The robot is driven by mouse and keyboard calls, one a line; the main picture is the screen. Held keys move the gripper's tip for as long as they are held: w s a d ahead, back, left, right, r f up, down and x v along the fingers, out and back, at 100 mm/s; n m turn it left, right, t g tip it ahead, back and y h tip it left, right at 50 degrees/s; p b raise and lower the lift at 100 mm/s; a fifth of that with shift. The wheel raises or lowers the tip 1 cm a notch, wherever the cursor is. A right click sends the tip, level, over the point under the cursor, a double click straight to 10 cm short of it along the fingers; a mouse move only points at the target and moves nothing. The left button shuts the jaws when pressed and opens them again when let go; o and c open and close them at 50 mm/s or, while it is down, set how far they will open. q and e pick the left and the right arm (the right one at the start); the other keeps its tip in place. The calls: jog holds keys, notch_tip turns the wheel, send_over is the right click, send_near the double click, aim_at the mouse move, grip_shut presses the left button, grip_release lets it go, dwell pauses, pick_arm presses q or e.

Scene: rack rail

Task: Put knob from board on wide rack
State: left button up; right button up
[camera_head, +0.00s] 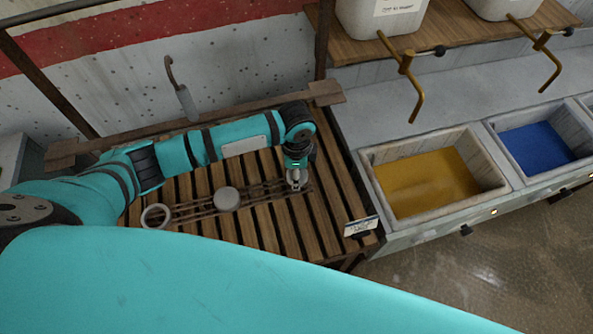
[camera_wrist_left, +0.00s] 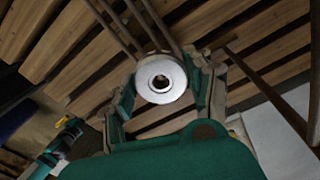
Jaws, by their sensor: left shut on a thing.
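My left gripper (camera_head: 296,181) points down over the right end of thin brown rails (camera_head: 262,190) on a slatted wooden table. In the left wrist view, the gripper (camera_wrist_left: 164,82) is shut on a pale round knob (camera_wrist_left: 161,68) with a dark centre hole, one finger on each side. The rails run just beyond the knob in that view; I cannot tell whether it touches them. A grey disc (camera_head: 227,198) sits midway along the rails, and a pale ring (camera_head: 155,215) lies at their left end. Which part is the board or wide rack is unclear.
The slatted table (camera_head: 330,215) has bare slats around the rails. A hook tool (camera_head: 181,90) stands behind it. At the right are a yellow-filled basin (camera_head: 380,207), a blue-filled basin (camera_head: 500,124) and brass taps (camera_head: 407,65). A small label (camera_head: 361,226) marks the table's front-right corner.

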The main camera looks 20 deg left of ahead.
pick_arm(q)
jog(key=shift+f, duration=0.2)
dwell(0.5)
jog(key=shift+f+b, duration=0.4)
jog(key=shift+f, duration=0.75)
jog(key=shift+f, duration=0.2)
jog(key=o, duration=1.3)
notch_tip(320, 180, up, 8)
jog(key=shift+f, duration=0.2)
